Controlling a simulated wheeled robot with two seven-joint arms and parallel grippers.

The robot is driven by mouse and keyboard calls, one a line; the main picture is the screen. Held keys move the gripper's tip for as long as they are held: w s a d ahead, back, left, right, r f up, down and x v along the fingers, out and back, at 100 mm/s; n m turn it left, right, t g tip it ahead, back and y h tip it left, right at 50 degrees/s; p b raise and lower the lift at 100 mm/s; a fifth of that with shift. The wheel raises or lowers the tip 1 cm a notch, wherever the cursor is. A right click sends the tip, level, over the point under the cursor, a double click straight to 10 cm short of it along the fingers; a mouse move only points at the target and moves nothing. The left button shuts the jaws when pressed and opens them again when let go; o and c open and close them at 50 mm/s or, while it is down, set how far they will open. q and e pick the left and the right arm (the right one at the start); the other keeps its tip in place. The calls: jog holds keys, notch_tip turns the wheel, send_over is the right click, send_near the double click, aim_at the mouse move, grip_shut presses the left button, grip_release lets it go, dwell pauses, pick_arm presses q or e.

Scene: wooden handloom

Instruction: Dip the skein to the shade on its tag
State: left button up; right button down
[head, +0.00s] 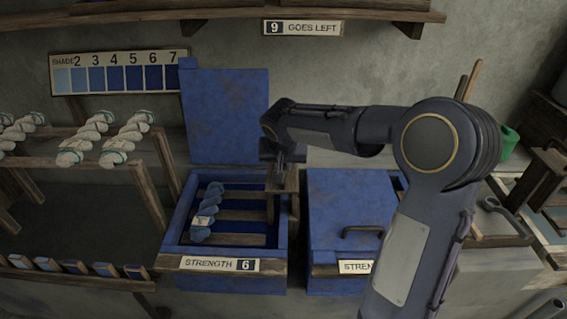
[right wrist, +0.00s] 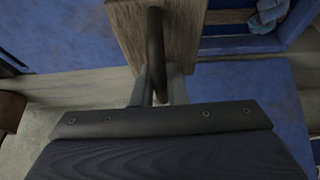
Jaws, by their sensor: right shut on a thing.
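A blue skein (head: 207,208) with a pale tag (head: 203,221) lies on the wooden slats inside the open blue vat marked STRENGTH 6 (head: 168,232). The tag is too small to read. Part of a skein also shows in the right wrist view (right wrist: 265,18). My right gripper (head: 281,165) is over the vat's right side, shut on the dark bar handle (right wrist: 156,45) of a wooden board (right wrist: 190,35). The board also shows below the gripper in the head view (head: 285,182). My left gripper is not in view.
The vat's blue lid (head: 225,115) stands upright behind it. A second blue vat (head: 345,205) to the right has its lid shut. A shade card (head: 120,72) numbered to 7 hangs at the left above a rack with pale skeins (head: 125,140). A sign reads 9 GOES LEFT (head: 304,28).

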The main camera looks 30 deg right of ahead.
notch_tip(320, 180, down, 11)
jog(key=b, duration=0.9)
jog(key=shift+a+f, duration=0.1)
jog(key=shift+f, duration=0.05)
jog(key=shift+s+b, duration=0.1)
jog(key=shift+b, duration=0.2)
jog(key=shift+f, duration=0.15)
dwell(0.5)
dwell(2.6)
notch_tip(320, 180, up, 19)
jog(key=p, duration=1.3)
jog(key=shift+p, duration=0.3)
jog(key=shift+w, duration=0.2)
jog(key=shift+c, duration=1)
grip_release()
jog(key=shift+s+f, duration=0.1)
